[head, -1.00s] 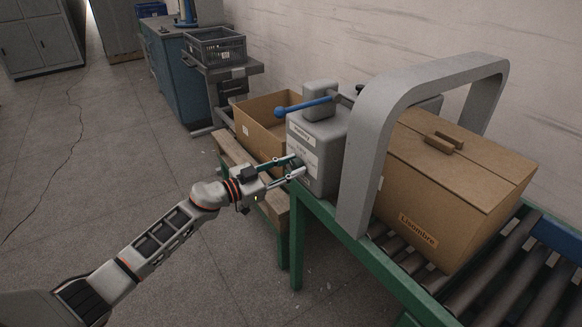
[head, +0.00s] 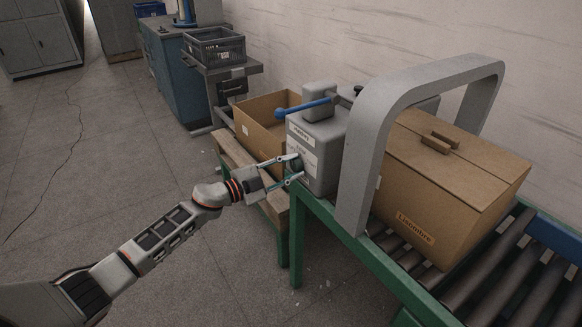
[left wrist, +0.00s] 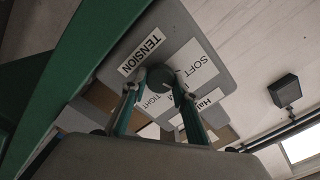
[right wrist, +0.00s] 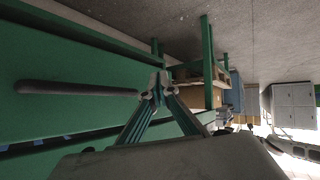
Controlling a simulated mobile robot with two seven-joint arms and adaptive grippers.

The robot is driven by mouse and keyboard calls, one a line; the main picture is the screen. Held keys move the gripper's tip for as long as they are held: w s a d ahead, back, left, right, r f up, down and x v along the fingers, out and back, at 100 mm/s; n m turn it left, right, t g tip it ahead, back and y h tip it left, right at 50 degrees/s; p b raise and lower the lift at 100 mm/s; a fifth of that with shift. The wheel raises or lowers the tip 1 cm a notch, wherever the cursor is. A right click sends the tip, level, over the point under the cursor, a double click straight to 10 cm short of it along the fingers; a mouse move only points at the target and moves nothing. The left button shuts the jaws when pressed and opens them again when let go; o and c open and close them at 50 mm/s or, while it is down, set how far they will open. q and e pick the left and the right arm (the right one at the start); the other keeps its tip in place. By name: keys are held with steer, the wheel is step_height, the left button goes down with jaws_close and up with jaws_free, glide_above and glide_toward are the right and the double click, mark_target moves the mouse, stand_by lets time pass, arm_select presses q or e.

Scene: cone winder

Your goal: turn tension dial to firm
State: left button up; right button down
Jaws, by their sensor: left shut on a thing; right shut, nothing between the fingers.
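The grey machine box (head: 318,150) stands at the end of the green-framed conveyor in the head view. In the left wrist view, its panel carries a TENSION label (left wrist: 141,55), a SOFT label (left wrist: 196,65) and other labels, one reading TIGHT; some are partly hidden by my fingers. The dark round tension dial (left wrist: 160,77) sits between them; I cannot make out a pointer. My left gripper (head: 292,169) is shut on the dial, one finger on each side (left wrist: 155,90). My right gripper (right wrist: 155,92) is shut and empty, beside a green frame in the right wrist view.
A blue-handled lever (head: 305,106) sits on top of the box. A grey arch (head: 366,150) and a closed carton (head: 450,190) stand to the right. An open carton (head: 262,118) lies behind on a wooden pallet. The floor at left is clear.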

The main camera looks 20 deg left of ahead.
arm_select(q)
steer(key=shift+f+m, duration=0.1)
steer(key=shift+m, duration=1.5)
steer(key=o, duration=1.1)
steer(key=v, duration=1.2)
